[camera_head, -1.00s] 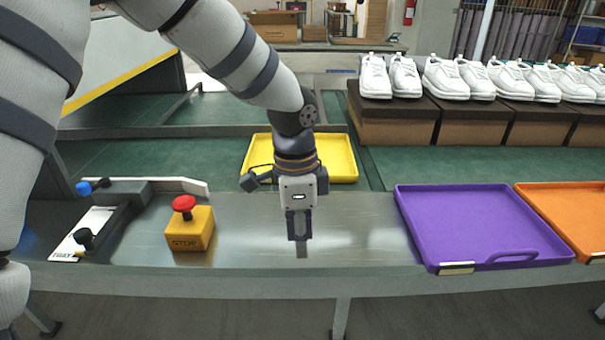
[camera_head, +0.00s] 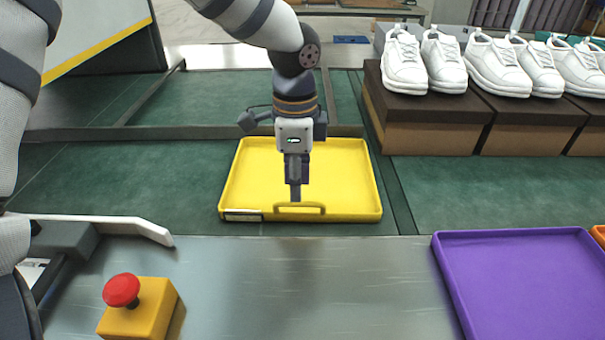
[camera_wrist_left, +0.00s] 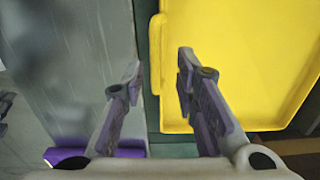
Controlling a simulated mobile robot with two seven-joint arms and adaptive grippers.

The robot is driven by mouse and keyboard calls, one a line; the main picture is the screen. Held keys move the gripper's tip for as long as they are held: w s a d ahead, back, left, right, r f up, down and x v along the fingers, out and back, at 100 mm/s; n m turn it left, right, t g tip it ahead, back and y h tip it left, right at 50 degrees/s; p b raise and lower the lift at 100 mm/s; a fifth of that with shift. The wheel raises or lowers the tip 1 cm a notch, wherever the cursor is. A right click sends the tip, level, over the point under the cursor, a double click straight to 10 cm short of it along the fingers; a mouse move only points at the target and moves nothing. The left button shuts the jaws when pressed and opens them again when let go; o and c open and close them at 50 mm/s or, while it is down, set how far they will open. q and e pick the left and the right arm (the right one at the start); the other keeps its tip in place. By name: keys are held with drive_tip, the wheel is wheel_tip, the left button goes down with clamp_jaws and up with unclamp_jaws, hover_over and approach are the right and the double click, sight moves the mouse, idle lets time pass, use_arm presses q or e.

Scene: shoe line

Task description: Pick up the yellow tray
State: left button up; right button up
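The yellow tray (camera_head: 342,183) lies flat on the green conveyor, with a raised handle and a pale label on its near edge. In the left wrist view the yellow tray (camera_wrist_left: 250,65) fills the right side. My left gripper (camera_head: 295,199) points down over the tray's near edge, by the handle. In the left wrist view my left gripper (camera_wrist_left: 160,58) is open, its fingers on either side of the tray's edge with nothing gripped. I cannot tell its exact height above the edge. My right gripper is not in view.
A purple tray (camera_head: 530,280) lies on the grey metal surface at right, with an orange tray (camera_head: 599,234) beside it. A yellow box with a red stop button (camera_head: 140,308) stands at front left. White shoes (camera_head: 404,62) stand on brown boxes (camera_head: 435,126) behind right.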

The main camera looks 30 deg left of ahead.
sight(297, 213)
use_arm(q)
wheel_tip(297, 213, down, 8)
drive_tip(key=shift+r+b, duration=0.1)
drive_tip(key=shift+b, duration=0.3)
drive_tip(key=shift+c, duration=0.4)
clamp_jaws()
